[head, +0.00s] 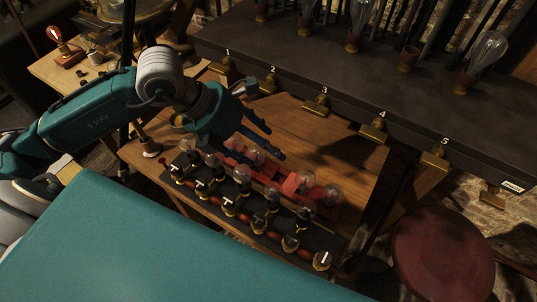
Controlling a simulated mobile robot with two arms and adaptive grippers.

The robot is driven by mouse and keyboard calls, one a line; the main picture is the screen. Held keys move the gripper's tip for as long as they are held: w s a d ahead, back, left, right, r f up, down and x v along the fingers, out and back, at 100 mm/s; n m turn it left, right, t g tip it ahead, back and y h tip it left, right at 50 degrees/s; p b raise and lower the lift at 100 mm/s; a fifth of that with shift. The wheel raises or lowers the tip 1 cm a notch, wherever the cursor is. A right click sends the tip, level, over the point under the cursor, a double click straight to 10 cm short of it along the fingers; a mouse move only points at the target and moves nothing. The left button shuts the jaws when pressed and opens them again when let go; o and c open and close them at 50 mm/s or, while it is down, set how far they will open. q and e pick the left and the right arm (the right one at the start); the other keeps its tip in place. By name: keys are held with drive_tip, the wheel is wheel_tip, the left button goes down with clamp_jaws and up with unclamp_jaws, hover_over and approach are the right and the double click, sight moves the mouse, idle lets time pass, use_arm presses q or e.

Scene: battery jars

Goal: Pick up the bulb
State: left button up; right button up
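Several clear round bulbs stand on the wooden table, and I cannot tell which one the task names. One bulb (333,194) is at the right end of a red holder (290,186); another bulb (306,180) is beside it. More bulbs stand in rows over a dark rack (215,203) in front, such as the bulb (242,173). My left gripper (277,143) reaches in from the left above the table, behind the red holder. Its two dark blue fingers are apart, with no object seen between them. It partly hides the holder's left part. My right gripper is out of view.
A dark shelf with brass fittings numbered 1 to 5 runs behind the table (340,165); large bulbs (487,52) stand on it. A round red stool (442,262) is at right. A side bench with a small lamp (57,36) is at upper left.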

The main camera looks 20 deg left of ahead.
sight(252, 151)
use_arm(q)
drive_tip(key=a+f+y, duration=0.1)
drive_tip(key=w+a+f+y, duration=0.1)
drive_tip(key=a+f, duration=0.1)
drive_tip(key=w+a+f+p, duration=0.1)
drive_tip(key=a+f, duration=0.1)
drive_tip(key=shift+w+f+y, duration=0.25)
drive_tip(key=shift+y, duration=0.15)
drive_tip(key=shift+w+f, duration=0.1)
drive_tip(key=shift+f, duration=0.25)
drive_tip(key=p+x, duration=0.2)
drive_tip(key=x, duration=0.2)
drive_tip(key=shift+d+f, duration=0.1)
drive_tip(key=shift+f, duration=0.3)
drive_tip(key=shift+w+f, duration=0.2)
drive_tip(key=shift+f, duration=0.1)
drive_tip(key=c, duration=1)
